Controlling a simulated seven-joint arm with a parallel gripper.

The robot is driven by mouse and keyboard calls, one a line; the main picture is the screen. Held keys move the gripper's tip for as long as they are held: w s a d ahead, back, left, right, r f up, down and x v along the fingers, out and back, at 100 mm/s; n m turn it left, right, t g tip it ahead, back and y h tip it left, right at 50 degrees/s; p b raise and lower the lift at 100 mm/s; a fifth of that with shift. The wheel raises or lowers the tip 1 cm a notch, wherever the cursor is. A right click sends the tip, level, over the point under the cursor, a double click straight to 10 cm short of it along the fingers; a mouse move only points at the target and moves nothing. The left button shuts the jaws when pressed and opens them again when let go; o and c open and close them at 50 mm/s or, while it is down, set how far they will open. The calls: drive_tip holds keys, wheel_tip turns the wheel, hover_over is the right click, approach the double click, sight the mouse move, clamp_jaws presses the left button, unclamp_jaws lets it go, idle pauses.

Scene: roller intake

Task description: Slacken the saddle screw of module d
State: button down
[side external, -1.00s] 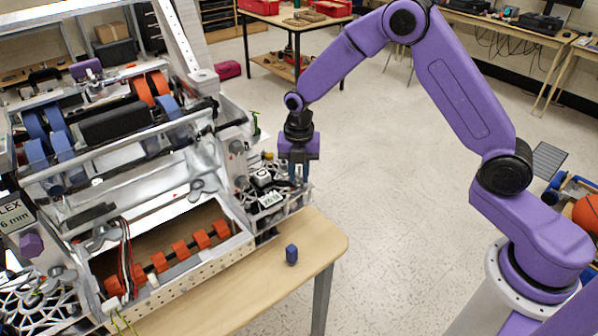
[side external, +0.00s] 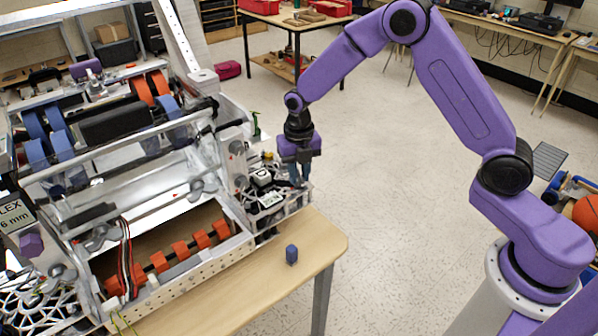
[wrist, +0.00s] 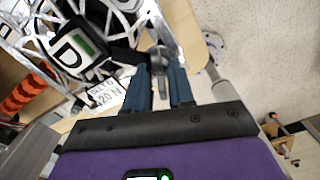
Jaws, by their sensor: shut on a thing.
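Module d (wrist: 72,48), with a black block and a white label lettered D, lies at the upper left of the wrist view. In the side external view it is the small assembly (side external: 265,180) at the machine's right corner. My gripper (wrist: 159,72) points down beside it, its two blue fingers around a grey metal screw head (wrist: 160,58), which I take as the saddle screw. The gripper is shut on this head. In the side external view my gripper (side external: 300,184) hides the screw, and its thread is not visible.
A white tag (wrist: 106,94) marked 20 N lies left of the fingers. The roller machine (side external: 150,140) fills the left side. A small blue block (side external: 291,254) stands on the wooden table (side external: 240,290). Open floor lies right of the table.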

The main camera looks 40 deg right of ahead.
sight(299, 172)
drive_tip(key=shift+w+n, duration=0.1)
drive_tip(key=shift+n, duration=1.7)
drive_tip(key=c, duration=1.2)
unclamp_jaws()
drive_tip(key=shift+o, duration=0.2)
drive_tip(key=shift+r, duration=0.15)
drive_tip(key=shift+r, duration=3.35)
